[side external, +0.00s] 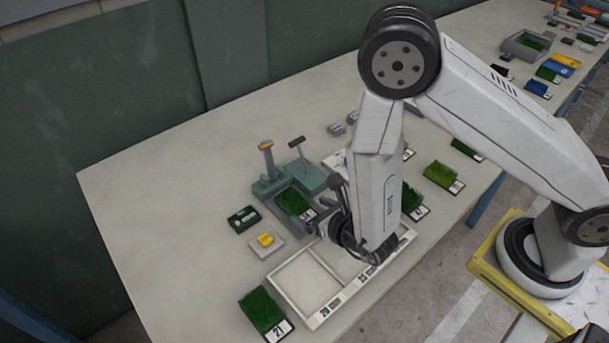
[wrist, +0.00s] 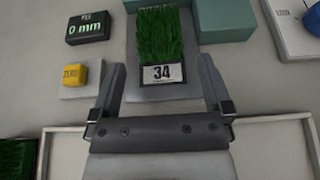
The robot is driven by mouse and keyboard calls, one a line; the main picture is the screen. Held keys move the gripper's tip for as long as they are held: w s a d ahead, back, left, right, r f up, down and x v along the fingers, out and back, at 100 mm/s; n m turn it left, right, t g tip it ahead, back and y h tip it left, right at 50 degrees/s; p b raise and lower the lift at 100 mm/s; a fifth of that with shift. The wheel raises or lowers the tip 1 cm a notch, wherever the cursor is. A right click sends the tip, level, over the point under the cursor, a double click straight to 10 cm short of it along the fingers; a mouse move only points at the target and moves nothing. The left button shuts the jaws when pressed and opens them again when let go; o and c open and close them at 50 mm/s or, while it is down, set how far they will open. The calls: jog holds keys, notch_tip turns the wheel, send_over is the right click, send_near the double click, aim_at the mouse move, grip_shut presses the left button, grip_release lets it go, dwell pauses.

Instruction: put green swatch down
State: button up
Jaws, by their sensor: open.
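A green turf swatch with a tag reading 34 (wrist: 160,40) lies on the grey plate (wrist: 190,90) of a teal gauge fixture. It also shows in the side external view (side external: 293,202), just left of my gripper. My gripper (wrist: 162,85) is open in the wrist view, its two fingers apart on either side of the tag end of the swatch. No contact between the fingers and the swatch shows. In the side external view my wrist partly hides the gripper and the tray beneath it.
A white divided tray (side external: 284,297) lies below my wrist. Swatch 21 (side external: 262,310) lies to its left. A yellow ZERO button (wrist: 74,75) and a 0 mm display (wrist: 88,28) stand beside the fixture. The teal fixture (side external: 268,187) has upright posts. More swatches (side external: 440,174) lie to the right.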

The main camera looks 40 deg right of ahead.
aim_at(297, 203)
jog(key=shift+w, duration=0.15)
jog(key=shift+x, duration=2.45)
jog(key=c, duration=1.1)
jog(key=shift+c, duration=0.2)
jog(key=shift+r, duration=0.15)
notch_tip(297, 203, up, 10)
